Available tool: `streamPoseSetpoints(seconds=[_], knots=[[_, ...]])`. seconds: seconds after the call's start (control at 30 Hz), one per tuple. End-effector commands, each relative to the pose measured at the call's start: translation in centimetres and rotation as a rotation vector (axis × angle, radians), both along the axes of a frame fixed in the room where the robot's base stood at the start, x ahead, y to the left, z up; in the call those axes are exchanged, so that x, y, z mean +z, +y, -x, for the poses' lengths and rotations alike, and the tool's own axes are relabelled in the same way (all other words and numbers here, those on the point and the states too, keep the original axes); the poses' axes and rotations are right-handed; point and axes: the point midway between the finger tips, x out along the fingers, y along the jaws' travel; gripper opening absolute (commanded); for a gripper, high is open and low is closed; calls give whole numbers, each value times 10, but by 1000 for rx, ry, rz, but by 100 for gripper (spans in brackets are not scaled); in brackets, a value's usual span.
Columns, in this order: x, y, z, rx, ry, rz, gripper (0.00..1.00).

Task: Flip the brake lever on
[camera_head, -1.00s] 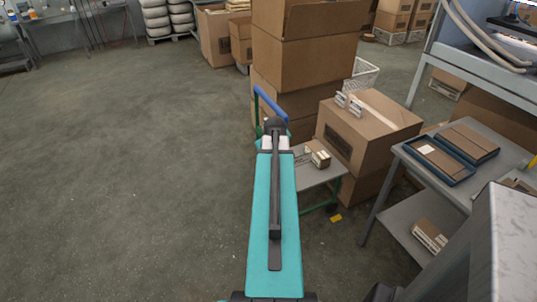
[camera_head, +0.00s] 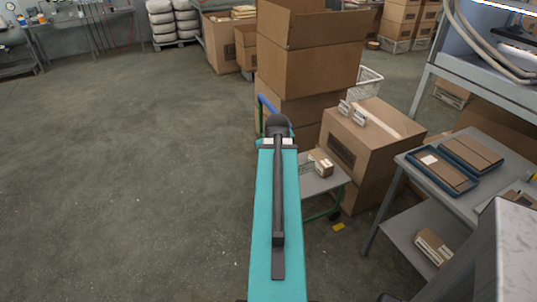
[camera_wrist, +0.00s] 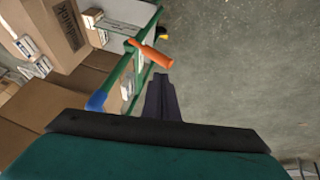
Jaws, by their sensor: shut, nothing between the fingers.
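An orange lever (camera_wrist: 150,53) shows in the wrist view, sticking out from the green frame of a cart (camera_wrist: 118,78). I take it to be the brake lever. It lies a little beyond and to the left of my gripper's fingertips, with a small gap showing in the picture. My gripper (camera_wrist: 162,80) is dark, shut and empty. In the head view my teal arm covers part of the cart, whose grey deck (camera_head: 320,184) and blue handle (camera_head: 266,104) show. The lever and gripper are not visible there.
Tall cardboard boxes (camera_head: 310,65) stand behind the cart, and a large box (camera_head: 375,140) stands to its right. A grey metal table (camera_head: 405,185) with blue trays is at the right. The floor (camera_head: 130,170) at the left is clear.

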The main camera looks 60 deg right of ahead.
Motion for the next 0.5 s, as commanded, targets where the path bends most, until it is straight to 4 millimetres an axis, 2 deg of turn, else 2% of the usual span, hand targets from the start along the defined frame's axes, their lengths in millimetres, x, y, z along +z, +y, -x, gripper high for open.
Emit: streamPoseSetpoints(seconds=[0.13, 0.5], knots=[[12, 17, 2, 1, -1, 2, 0], [12, 16, -1, 2, 0, 2, 0]])
